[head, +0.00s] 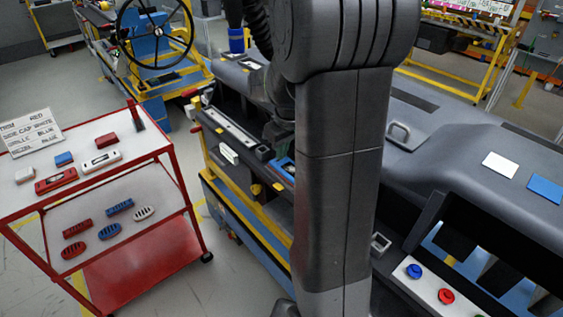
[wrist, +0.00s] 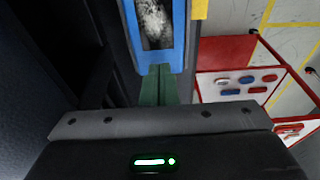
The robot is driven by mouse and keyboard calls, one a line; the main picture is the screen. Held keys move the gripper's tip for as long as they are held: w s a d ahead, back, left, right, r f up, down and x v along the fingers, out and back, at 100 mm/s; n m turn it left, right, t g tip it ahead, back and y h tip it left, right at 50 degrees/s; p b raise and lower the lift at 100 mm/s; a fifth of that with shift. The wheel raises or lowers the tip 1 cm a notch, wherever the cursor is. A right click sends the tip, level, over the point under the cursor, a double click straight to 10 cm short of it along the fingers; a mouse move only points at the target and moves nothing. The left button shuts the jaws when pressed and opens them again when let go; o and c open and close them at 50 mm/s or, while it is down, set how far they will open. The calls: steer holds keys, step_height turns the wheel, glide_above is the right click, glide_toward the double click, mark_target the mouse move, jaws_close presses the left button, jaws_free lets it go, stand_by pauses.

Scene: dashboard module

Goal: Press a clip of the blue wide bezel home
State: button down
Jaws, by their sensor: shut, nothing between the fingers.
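The blue wide bezel (wrist: 181,35) shows at the top of the wrist view as a blue frame around a dark, pale-speckled middle; its far end is cut off. In the head view a bit of blue bezel (head: 284,168) shows in the dashboard, partly hidden by my arm. My gripper (wrist: 158,68) is shut and empty, its green fingers together at the near edge of the bezel. I cannot tell if the fingertips touch it. The clips cannot be made out. My fingertips cannot be made out in the head view.
A red cart (head: 151,150) stands at left with red, blue and white parts on two levels, and a written sign (head: 33,133). The grey dashboard (head: 440,165) spans the right. Blue and red knobs (head: 446,296) sit low right. A steering wheel (head: 153,33) is at the back.

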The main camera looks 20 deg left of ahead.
steer(key=shift+s+f+b, duration=0.1)
steer(key=shift+f+b, duration=0.45)
steer(key=shift+f, duration=0.3)
stand_by(0.6)
steer(key=shift+r, duration=0.2)
stand_by(0.5)
steer(key=shift+r+p, duration=0.3)
steer(key=shift+p, duration=0.05)
step_height(320, 180, up, 7)
steer(key=p, duration=0.5)
steer(key=shift+r, duration=0.15)
